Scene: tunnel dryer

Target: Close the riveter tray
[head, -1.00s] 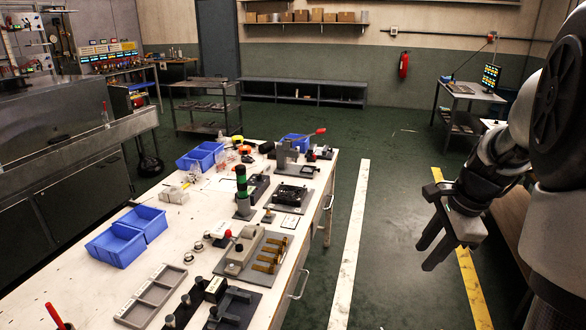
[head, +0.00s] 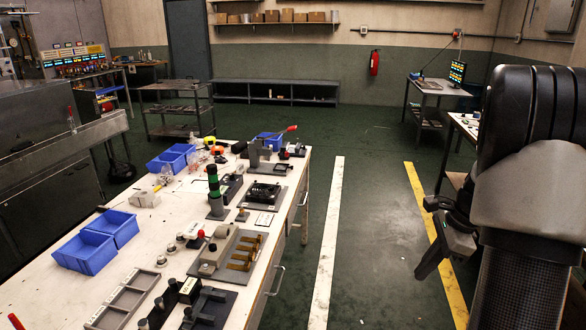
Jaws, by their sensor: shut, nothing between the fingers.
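I cannot tell for sure which part is the riveter tray. A grey press with a red-tipped lever (head: 257,150) stands at the far end of the bench. Nearer, a grey fixture with a red knob (head: 212,250) sits on a plate with several brass pieces. Metal handles (head: 275,281) show on the bench's right side, below the top. My gripper (head: 424,272) hangs at the right over the floor, clear of the bench and pointing down and left. It is shut and empty. My own arm hides part of it.
The white workbench (head: 130,225) runs along the left, with blue bins (head: 85,251), a grey compartment tray (head: 122,301) and several fixtures. Green floor with a white line (head: 328,240) and a yellow line (head: 432,230) lies open to its right. A side table (head: 432,88) stands behind.

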